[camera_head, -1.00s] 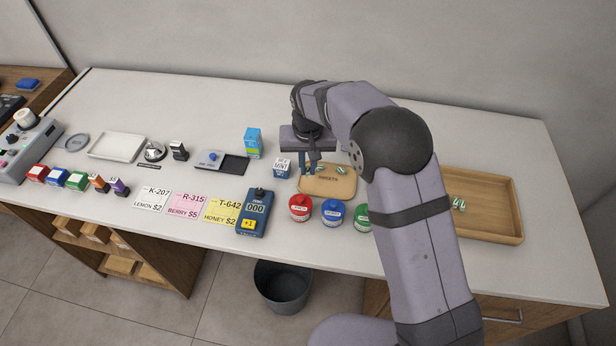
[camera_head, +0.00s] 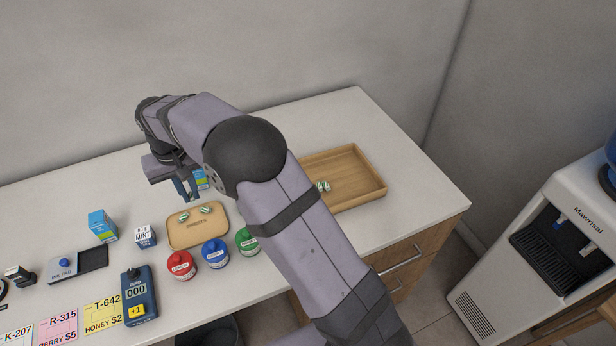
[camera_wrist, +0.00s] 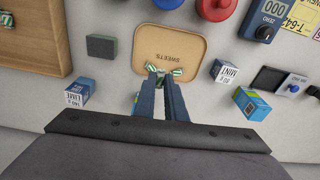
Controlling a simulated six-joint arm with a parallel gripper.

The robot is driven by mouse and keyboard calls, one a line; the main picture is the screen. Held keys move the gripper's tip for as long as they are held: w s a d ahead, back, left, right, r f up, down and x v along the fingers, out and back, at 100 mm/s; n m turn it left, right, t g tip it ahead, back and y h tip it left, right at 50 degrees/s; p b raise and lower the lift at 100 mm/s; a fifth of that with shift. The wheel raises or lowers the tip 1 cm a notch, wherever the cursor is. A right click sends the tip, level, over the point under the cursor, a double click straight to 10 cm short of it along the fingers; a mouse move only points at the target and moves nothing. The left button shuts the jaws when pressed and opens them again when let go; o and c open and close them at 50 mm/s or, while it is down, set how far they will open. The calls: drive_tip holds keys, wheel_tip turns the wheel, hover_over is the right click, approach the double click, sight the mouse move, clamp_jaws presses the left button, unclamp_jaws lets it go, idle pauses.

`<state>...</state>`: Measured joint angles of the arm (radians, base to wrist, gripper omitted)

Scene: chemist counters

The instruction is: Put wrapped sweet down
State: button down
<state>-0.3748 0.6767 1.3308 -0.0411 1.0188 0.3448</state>
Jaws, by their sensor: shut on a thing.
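My gripper (camera_head: 188,192) is shut just behind the tan sweets mat (camera_head: 198,237). In the wrist view one sweet (camera_wrist: 152,68) and another (camera_wrist: 177,72) show beside the fingertips. Another striped patch (camera_wrist: 137,98) shows left of the fingers; I cannot tell what it rests on.
A wooden tray (camera_head: 350,183) with sweets stands to the right, partly behind my arm. Red (camera_head: 181,264), blue (camera_head: 215,253) and green (camera_head: 247,240) jars stand in front of the mat. A mint box (camera_head: 145,236) stands left. A lime box (camera_wrist: 78,92) stands near the gripper.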

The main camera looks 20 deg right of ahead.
drive_tip(key=w+d+m, duration=0.3)
drive_tip(key=d, duration=1)
drive_tip(key=n, duration=0.3)
hover_over(341, 181)
drive_tip(key=shift+s+d+r, duration=0.1)
drive_tip(key=shift+s+r, duration=0.05)
drive_tip(key=shift+r, duration=0.1)
drive_tip(key=shift+f, duration=0.1)
drive_tip(key=shift+f+p, duration=1.85)
drive_tip(key=shift+f, duration=3.05)
drive_tip(key=shift+f, duration=0.15)
